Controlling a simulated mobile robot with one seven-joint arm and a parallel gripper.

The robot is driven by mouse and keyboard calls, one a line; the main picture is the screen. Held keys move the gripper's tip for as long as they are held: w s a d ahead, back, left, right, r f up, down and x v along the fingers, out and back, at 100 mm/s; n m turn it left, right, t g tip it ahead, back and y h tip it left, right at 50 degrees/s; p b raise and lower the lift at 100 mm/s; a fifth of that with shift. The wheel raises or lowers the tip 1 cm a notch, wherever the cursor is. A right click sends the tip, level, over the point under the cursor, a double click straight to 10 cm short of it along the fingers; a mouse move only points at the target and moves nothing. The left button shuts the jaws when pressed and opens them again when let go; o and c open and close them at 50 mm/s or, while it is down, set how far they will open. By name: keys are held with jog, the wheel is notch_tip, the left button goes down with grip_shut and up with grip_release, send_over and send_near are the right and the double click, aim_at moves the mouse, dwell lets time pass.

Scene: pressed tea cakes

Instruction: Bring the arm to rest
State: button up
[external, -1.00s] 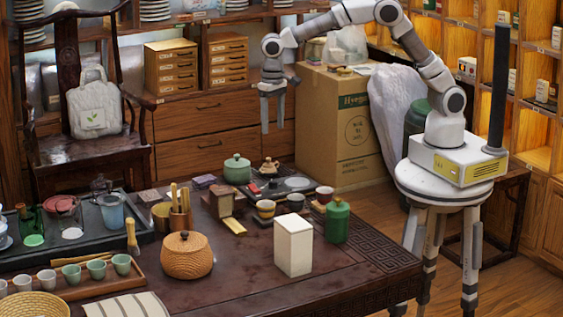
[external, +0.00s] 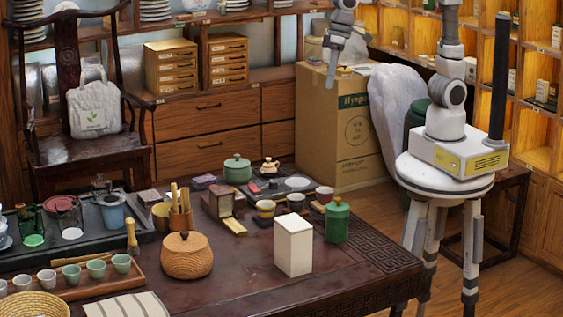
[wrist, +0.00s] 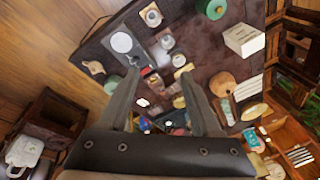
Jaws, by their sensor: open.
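My gripper (external: 346,78) is raised in the air in front of the large cardboard box in the external view, above and behind the dark tea table (external: 240,262). Its two fingers are spread and hold nothing. In the wrist view, the open fingers (wrist: 158,76) reach over the table from above, with a clear gap between them. My arm rises from its base on the round white stand at the right; its top runs out of the external view.
The cardboard box (external: 345,130) stands behind the table. The table holds a white canister (external: 293,245), a green canister (external: 337,222), a woven pot (external: 187,257) and cups. Lit shelves (external: 535,100) line the right wall. A dark chair (external: 90,160) stands left.

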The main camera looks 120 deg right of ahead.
jog(key=s+a+r+n+t+p, duration=0.1)
jog(key=s+a+n, duration=0.2)
jog(key=s, duration=0.5)
jog(key=s+a+r+n+t+p, duration=0.1)
jog(key=s+a+n, duration=0.3)
jog(key=s, duration=0.3)
jog(key=shift+s+a+n+t, duration=0.3)
jog(key=shift+s+t, duration=0.1)
